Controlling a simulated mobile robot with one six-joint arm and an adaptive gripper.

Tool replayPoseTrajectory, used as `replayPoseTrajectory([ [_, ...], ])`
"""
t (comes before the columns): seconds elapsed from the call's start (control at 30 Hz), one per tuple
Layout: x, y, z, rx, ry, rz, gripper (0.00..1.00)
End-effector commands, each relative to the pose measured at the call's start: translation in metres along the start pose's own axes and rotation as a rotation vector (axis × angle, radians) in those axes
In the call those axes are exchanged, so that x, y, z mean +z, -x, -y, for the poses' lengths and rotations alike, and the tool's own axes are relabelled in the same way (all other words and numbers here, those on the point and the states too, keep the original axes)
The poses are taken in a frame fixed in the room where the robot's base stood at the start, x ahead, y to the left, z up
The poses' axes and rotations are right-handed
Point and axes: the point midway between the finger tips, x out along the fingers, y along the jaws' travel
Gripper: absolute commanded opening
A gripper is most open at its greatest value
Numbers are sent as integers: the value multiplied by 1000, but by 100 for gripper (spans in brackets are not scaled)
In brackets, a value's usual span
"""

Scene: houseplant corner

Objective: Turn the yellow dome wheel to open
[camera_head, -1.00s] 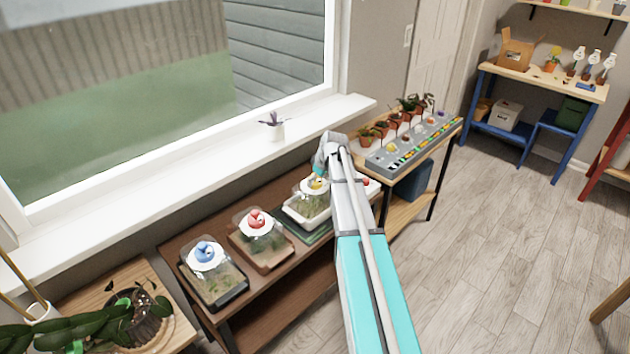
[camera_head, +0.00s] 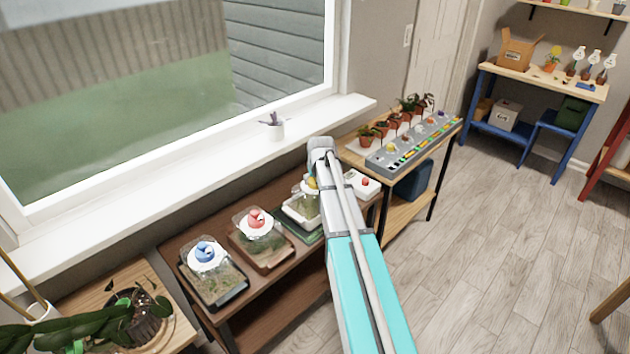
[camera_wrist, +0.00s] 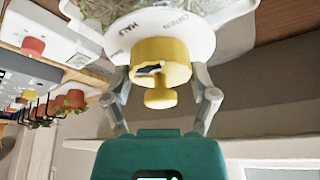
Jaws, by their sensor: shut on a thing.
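The yellow dome wheel (camera_wrist: 161,60) sits on a white dial (camera_wrist: 185,25) printed with the words HALF and OPEN. In the wrist view my gripper (camera_wrist: 160,80) has one finger on each side of the wheel and is shut on it. In the head view only a bit of the yellow wheel (camera_head: 312,182) shows beside my arm, which hides part of it. The clear dome (camera_head: 301,210) under it stands on a light tray. My fingertips are hidden in the head view.
A red-wheeled dome (camera_head: 257,222) and a blue-wheeled dome (camera_head: 206,255) stand left on the same brown shelf. A white box with a red button (camera_head: 364,183) is close on the right. The window sill (camera_head: 200,182) runs behind, with a small potted plant (camera_head: 273,125).

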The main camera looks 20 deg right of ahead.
Motion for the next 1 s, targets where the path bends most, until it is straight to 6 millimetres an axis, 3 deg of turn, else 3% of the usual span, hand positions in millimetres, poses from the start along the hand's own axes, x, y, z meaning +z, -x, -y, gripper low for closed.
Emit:
replayPoseTrajectory([
  [0.4,0,0,1,79,-191,1,27],
  [0.9,0,0,1,87,-212,2,27],
  [0.93,0,0,1,87,-212,2,78],
  [1.0,0,0,1,87,-211,2,91],
])
